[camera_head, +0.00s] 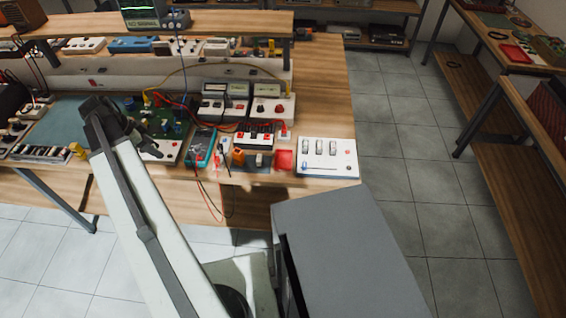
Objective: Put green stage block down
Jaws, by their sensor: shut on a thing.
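My arm rises from the bottom of the view and leans left over the workbench (322,91), ending in a dark joint. I cannot make out the gripper's fingers there. No green block shows in a grip, and I cannot tell any green stage block for certain. A green circuit board (168,124) with dark parts on it lies on the bench just right of the dark joint, partly behind the arm.
A teal meter (201,147), an orange block (238,157), a red block (284,159) and a white switch panel (327,157) crowd the bench front, with loose leads. Bare wood shows at the right end. Tiled floor (396,143) separates it from another table (520,62).

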